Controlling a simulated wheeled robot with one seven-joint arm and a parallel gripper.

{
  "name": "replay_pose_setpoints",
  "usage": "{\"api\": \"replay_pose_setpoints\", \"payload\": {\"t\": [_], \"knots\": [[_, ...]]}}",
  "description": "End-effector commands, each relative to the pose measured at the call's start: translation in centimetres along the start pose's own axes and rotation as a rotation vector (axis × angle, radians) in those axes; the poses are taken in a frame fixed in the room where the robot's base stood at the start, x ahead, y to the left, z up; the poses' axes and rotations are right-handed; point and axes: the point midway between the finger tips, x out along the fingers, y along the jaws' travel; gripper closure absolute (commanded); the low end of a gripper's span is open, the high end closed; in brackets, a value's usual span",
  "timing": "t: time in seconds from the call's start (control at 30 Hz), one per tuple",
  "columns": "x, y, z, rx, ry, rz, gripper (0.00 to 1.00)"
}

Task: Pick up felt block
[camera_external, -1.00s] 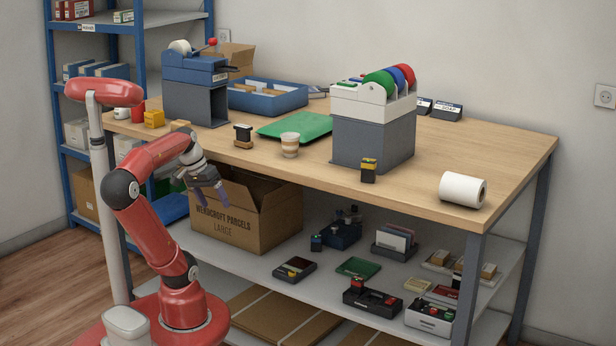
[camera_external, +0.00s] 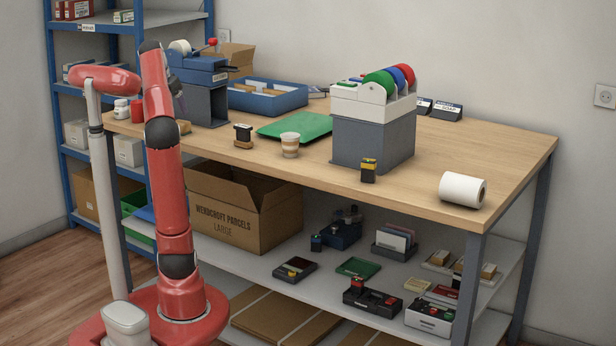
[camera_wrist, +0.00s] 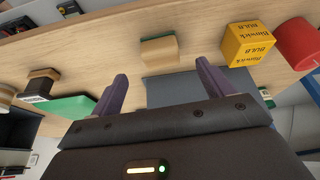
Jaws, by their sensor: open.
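The felt block (camera_wrist: 158,56), a small tan block with a green layer along one edge, lies on the wooden tabletop in the wrist view. Part of it also shows just right of my raised arm in the external view (camera_external: 185,127). My gripper (camera_wrist: 162,86) is open and empty. Its two purple fingers point toward the block and stand either side of its line, with the block beyond the tips and apart from them.
A yellow bulb box (camera_wrist: 248,42) and a red cylinder (camera_wrist: 298,44) stand right of the block in the wrist view. A dark stamp (camera_wrist: 40,84) stands at the left. In the external view, a grey stand (camera_external: 205,104) is behind the block and a cup (camera_external: 290,145) is farther right.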

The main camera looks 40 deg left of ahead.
Motion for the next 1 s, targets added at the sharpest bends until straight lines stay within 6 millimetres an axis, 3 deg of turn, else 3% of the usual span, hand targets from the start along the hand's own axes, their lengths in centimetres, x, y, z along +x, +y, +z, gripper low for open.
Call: {"api": "replay_pose_setpoints", "payload": {"t": [0.6,0.9,1.0], "knots": [[7.2,-0.1,-0.7,-0.004,-0.001,-0.014,0.2],[7.6,-0.1,-0.8,-0.003,0.0,-0.015,0.2],[7.6,-0.1,-0.8,-0.002,0.0,-0.014,0.33]]}}
